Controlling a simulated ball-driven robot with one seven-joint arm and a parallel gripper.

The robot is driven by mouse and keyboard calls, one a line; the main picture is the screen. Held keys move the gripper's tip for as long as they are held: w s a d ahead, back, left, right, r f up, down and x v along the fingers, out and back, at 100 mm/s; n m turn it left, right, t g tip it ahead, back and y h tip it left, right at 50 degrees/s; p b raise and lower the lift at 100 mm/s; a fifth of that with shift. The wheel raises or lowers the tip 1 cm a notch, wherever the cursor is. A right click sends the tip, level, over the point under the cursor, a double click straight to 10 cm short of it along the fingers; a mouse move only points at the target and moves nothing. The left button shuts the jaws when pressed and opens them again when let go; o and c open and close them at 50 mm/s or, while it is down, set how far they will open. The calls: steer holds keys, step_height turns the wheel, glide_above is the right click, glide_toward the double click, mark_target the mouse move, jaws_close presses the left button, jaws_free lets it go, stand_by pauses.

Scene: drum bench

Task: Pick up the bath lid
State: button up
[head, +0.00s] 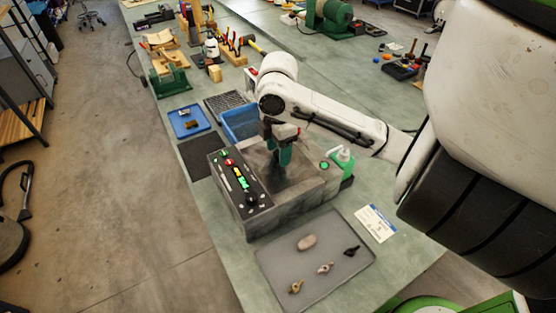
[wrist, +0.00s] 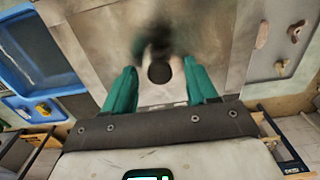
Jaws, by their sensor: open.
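The bath (head: 240,218) is a grey metal box with a black control panel on its left side. Its lid (head: 305,182) is a flat metal plate on top and appears to lie in place; it also fills the middle of the wrist view (wrist: 205,45). A dark round knob (wrist: 159,73) stands on the lid between my fingers as seen from the wrist. My gripper (head: 284,158) with green fingers points down over the lid. It is open and empty, its fingers apart on either side of the knob. I cannot tell how far the fingertips are above the lid.
A grey tray (head: 336,277) with several small parts lies in front of the bath. A blue bin (head: 238,125) and a blue tray (head: 186,131) lie behind and left. A white card (head: 376,223) lies at right.

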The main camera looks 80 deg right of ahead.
steer(key=shift+c, duration=0.4)
jaws_close()
steer(key=shift+w+r, duration=0.1)
steer(key=shift+r, duration=0.05)
